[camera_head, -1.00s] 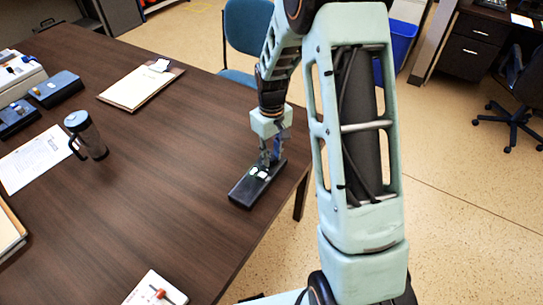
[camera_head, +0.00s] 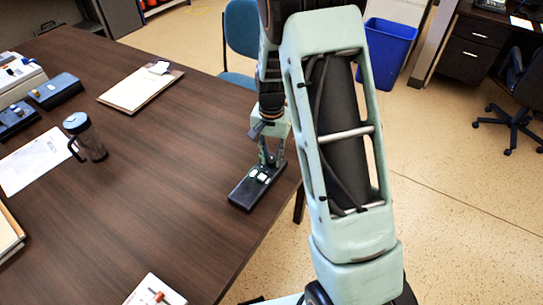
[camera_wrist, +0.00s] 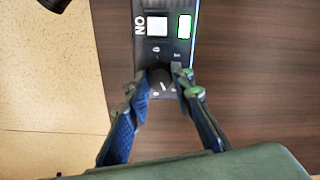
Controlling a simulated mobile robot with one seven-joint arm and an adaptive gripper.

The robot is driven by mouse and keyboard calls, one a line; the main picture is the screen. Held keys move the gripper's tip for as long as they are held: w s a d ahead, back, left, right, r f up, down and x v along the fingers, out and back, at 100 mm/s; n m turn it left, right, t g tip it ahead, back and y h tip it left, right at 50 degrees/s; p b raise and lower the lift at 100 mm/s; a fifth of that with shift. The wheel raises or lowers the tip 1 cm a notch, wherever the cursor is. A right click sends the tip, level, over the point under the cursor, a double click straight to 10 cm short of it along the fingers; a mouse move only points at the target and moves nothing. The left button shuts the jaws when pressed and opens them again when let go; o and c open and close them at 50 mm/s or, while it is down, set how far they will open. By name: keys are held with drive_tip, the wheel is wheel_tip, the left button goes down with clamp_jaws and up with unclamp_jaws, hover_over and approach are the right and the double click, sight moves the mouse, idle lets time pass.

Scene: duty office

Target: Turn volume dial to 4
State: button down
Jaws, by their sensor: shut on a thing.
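The black control box (camera_head: 249,192) lies near the right edge of the brown table. In the wrist view the box (camera_wrist: 167,51) shows a white square by the letters "ON", a green-lit switch (camera_wrist: 184,27) and a round dark dial (camera_wrist: 159,74). The dial's pale mark points down, slightly right. Small labels around it are too small to read. My gripper (camera_wrist: 160,80) has one finger on each side of the dial, shut on it. In the head view my gripper (camera_head: 271,161) is over the far end of the box and hides the dial.
A grey mug (camera_head: 90,139), a clipboard (camera_head: 140,90) and dark devices (camera_head: 55,90) stand on the left of the table (camera_head: 160,190). A blue chair (camera_head: 243,38) is behind it. The table around the box is mostly clear.

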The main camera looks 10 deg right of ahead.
sight(272, 160)
drive_tip(key=m+p, duration=0.1)
drive_tip(key=m, duration=0.3)
drive_tip(key=shift+r, duration=0.1)
drive_tip(key=shift+m+p, duration=0.4)
drive_tip(key=shift+m, duration=1.2)
drive_tip(key=c, duration=1.7)
unclamp_jaws()
wheel_tip(272, 160, up, 12)
drive_tip(key=shift+f, duration=0.1)
